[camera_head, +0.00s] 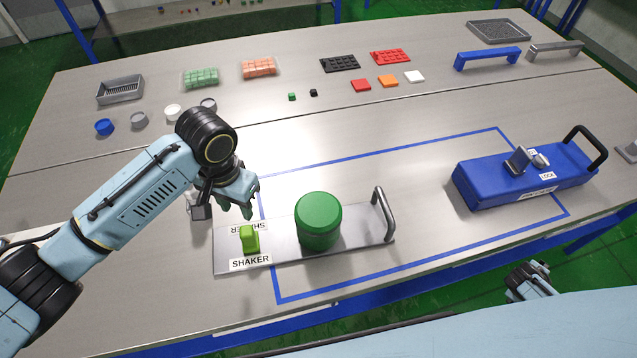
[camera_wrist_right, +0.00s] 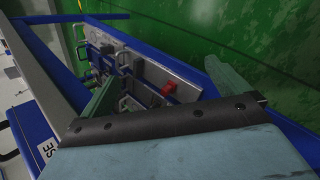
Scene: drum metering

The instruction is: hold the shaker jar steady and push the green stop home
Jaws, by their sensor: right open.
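The shaker jar (camera_head: 318,222), a round dark-green jar, stands upright on a grey plate (camera_head: 285,262) labelled SHAKER. The green stop (camera_head: 250,240), a small lime block, stands on the same plate left of the jar, with a gap between them. My left gripper (camera_head: 237,211) hangs just behind and above the stop, touching neither stop nor jar; its fingers look apart and empty. My right gripper (camera_head: 527,281) is low beyond the table's front edge. In the right wrist view its fingers (camera_wrist_right: 165,90) are spread wide with nothing between them.
The plate has a metal handle (camera_head: 384,215) at its right end. A blue LOCK unit (camera_head: 480,187) with a black handle stands to the right. Blue tape (camera_head: 400,158) outlines the work area. Small caps, blocks and trays lie far back. The middle is clear.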

